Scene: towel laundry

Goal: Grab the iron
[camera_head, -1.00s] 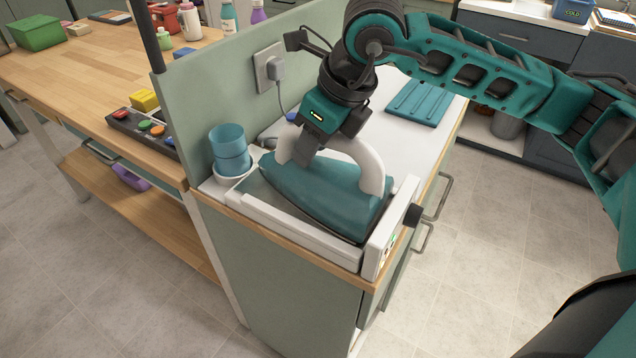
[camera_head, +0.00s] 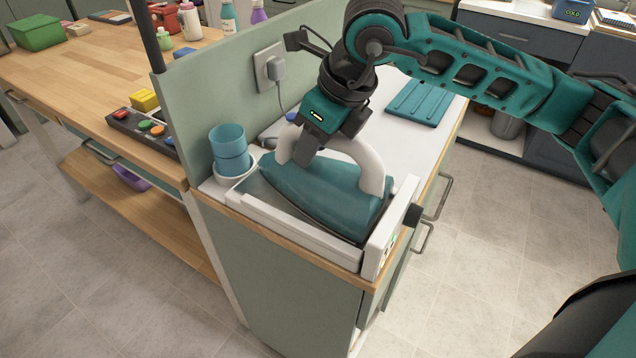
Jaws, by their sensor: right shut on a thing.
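The iron (camera_head: 322,194) has a teal body and a white arched handle. It rests in a white dock (camera_head: 290,226) at the near end of the white counter. My right gripper (camera_head: 306,152) comes down from above and is shut on the left part of the iron's handle. The fingertips are partly hidden against the handle. My left gripper is not in the picture.
A blue cup (camera_head: 229,148) stands in a white holder left of the iron. A teal mat (camera_head: 420,101) lies behind on the counter. A green panel (camera_head: 222,95) with a plugged socket (camera_head: 270,68) borders the left side. A wooden table (camera_head: 85,72) stands beyond it.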

